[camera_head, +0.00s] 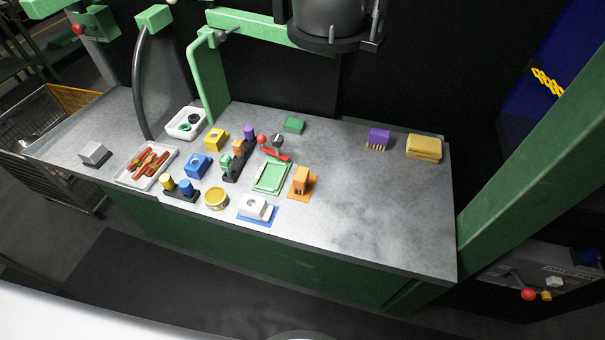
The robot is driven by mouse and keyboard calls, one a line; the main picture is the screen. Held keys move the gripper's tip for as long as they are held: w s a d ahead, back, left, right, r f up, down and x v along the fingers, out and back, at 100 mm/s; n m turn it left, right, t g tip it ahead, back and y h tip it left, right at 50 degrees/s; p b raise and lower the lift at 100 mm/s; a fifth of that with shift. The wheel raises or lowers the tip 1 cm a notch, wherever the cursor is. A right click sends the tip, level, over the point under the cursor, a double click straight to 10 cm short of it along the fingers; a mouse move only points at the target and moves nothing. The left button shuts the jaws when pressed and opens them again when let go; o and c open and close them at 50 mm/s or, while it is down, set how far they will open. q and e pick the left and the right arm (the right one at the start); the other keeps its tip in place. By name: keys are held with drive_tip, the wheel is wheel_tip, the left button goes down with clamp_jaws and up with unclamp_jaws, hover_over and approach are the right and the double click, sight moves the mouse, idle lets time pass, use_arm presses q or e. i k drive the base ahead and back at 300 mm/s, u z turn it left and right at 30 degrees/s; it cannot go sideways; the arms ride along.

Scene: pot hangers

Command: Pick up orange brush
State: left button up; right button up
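A small orange object (303,182), likely the orange brush, stands on the grey worktop near its front edge, right of the middle. It rests on or against a flat orange piece; its details are too small to tell. A purple brush (378,138) with yellowish bristles lies farther back on the right. Neither of my grippers is in view.
A green tray (271,177) and a white block on a blue base (257,209) are close to the orange object's left. A yellow sponge-like block (424,147) lies at the back right. The right front of the worktop (390,210) is clear. A green post rises beyond the right edge.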

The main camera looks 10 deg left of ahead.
sight(301, 176)
drive_tip(key=u, duration=0.05)
drive_tip(key=k, duration=0.5)
drive_tip(key=u, duration=1.15)
drive_tip(key=i, duration=0.6)
drive_tip(key=z, duration=0.45)
